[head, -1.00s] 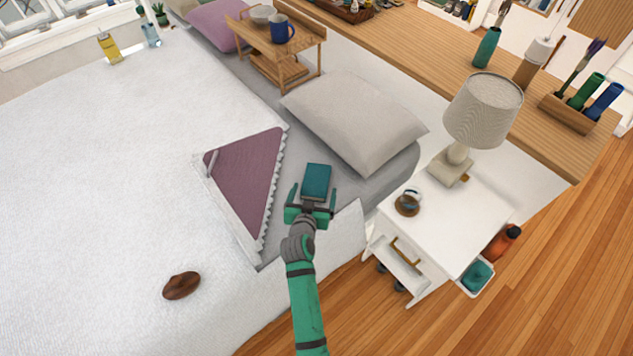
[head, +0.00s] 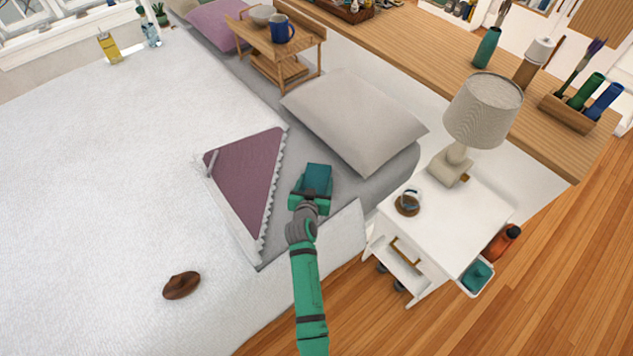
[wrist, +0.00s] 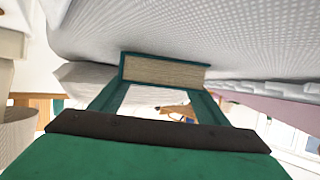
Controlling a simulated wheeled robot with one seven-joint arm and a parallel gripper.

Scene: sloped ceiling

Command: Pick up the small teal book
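The small teal book (head: 319,177) is on the grey sheet of the bed, beside the light pillow. My green gripper (head: 315,187) reaches it from the near side, with its fingers drawn in at the book's two sides. In the wrist view the book (wrist: 165,72) shows its cream page edge between teal covers. The fingertips (wrist: 163,90) meet its left and right ends, so the gripper looks shut on it. The book appears to be against the sheet; I see no clear gap.
A grey-white pillow (head: 352,118) lies just beyond the book. A folded purple blanket corner (head: 245,172) is to the left. A brown object (head: 181,286) lies on the bed.

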